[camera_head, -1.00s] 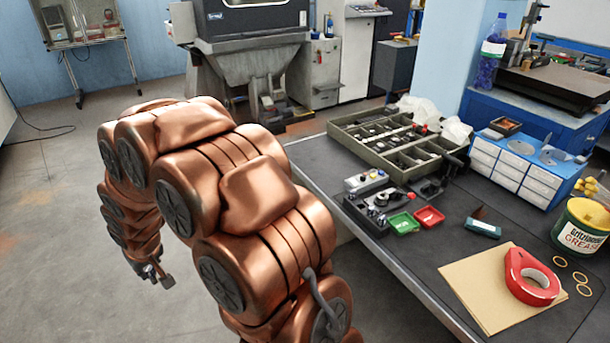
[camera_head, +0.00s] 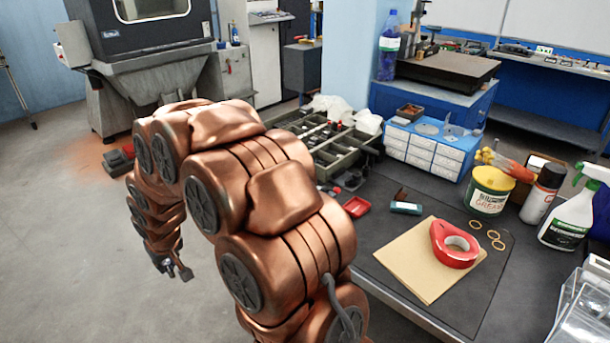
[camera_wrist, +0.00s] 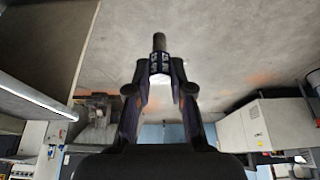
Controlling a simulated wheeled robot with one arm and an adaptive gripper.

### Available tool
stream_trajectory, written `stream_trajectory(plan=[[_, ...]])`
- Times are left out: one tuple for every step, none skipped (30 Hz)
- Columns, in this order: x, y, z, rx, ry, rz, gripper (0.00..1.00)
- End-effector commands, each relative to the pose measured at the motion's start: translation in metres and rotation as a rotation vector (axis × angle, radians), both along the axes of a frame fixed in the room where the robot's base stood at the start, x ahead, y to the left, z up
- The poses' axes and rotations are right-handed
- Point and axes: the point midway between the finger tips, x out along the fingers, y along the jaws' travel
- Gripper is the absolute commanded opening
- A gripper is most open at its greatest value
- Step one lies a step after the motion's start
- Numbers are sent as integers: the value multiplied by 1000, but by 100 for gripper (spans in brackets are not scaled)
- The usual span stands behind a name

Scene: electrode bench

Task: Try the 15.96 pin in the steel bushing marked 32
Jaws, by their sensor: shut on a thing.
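My gripper (camera_wrist: 160,72) is shut on a dark grey pin (camera_wrist: 159,42), whose cylindrical end sticks out past the fingertips in the wrist view. Any marking on the pin is too small to read. In the head view my gripper (camera_head: 174,268) hangs low over the floor, left of the bench and away from it. The steel bushing marked 32 cannot be made out in either view. My arm covers part of the bench's near left side in the head view.
On the bench are a divided tray (camera_head: 340,160), a red dish (camera_head: 356,207), a teal box (camera_head: 406,208), cardboard (camera_head: 407,262), a red tape roll (camera_head: 440,257) and a grease tub (camera_head: 489,190). White drawers (camera_head: 420,157) stand behind. Floor (camera_head: 60,240) at left is clear.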

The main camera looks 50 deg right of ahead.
Motion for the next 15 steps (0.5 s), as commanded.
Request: stream_trajectory(plan=[[5,-14,6,0,-3,-6,0],[7,-24,10,0,-1,-7,0],[9,-39,15,-3,2,-9,0],[11,-51,19,-3,3,-9,0],[12,-64,23,-3,4,-10,0],[13,-83,28,-4,7,-12,0],[14,-98,33,-5,8,-13,0],[14,-112,38,-5,8,-13,0],[12,-130,42,-5,11,-14,0],[10,-144,46,-5,14,-14,0],[8,-158,50,-6,14,-15,0],[5,-177,56,-6,11,-18,0],[2,-191,59,-5,12,-18,0],[-2,-204,62,-4,15,-19,0],[-8,-223,67,-4,15,-20,0]])
